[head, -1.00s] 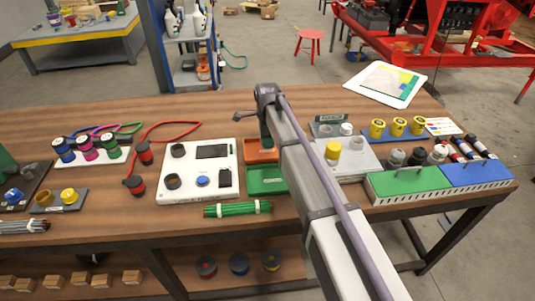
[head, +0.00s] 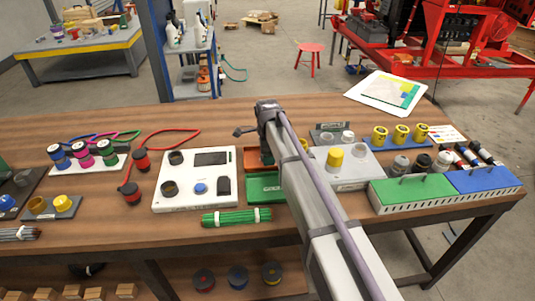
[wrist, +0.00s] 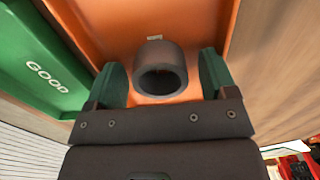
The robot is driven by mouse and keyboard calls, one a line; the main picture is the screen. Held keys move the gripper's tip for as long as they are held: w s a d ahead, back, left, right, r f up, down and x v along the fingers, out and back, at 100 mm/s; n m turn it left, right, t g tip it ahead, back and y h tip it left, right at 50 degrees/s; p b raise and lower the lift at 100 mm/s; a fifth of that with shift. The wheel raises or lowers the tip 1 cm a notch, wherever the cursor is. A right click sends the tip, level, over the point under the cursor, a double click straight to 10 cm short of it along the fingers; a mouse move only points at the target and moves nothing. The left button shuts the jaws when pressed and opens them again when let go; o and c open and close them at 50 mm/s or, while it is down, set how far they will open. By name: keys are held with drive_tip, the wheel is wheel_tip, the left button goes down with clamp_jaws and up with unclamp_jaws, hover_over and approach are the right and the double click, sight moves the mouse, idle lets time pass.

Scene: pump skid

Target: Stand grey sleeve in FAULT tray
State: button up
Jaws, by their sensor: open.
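The grey sleeve (wrist: 159,50), a short dark ring, is on the floor of the orange tray (wrist: 98,22) in the wrist view, its open end facing the camera. It looks upright. My gripper (wrist: 162,75) is open, its green fingers on either side of the sleeve with a gap on both sides. The orange tray also shows in the head view (head: 253,165), partly behind my arm; its label is not readable. The sleeve is hidden there. The green tray (wrist: 35,60) marked GOOD lies beside the orange one, to the left in the wrist view.
A white tester box (head: 225,190) stands left of the trays, and a grey fixture with a yellow part (head: 350,178) stands right. A green cable bundle (head: 236,217) lies in front. Green (head: 412,195) and blue boxes are at the right.

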wheel_tip(320, 180, up, 12)
drive_tip(key=p, duration=1.2)
drive_tip(key=shift+r, duration=0.2)
drive_tip(key=s+d+n, duration=0.8)
drive_tip(key=s+d, duration=0.2)
drive_tip(key=s, duration=0.3)
drive_tip(key=s+d+n, duration=0.8)
drive_tip(key=s+d, duration=0.2)
drive_tip(key=s, duration=0.4)
drive_tip(key=shift+s+d, duration=0.2)
drive_tip(key=shift+d, duration=0.1)
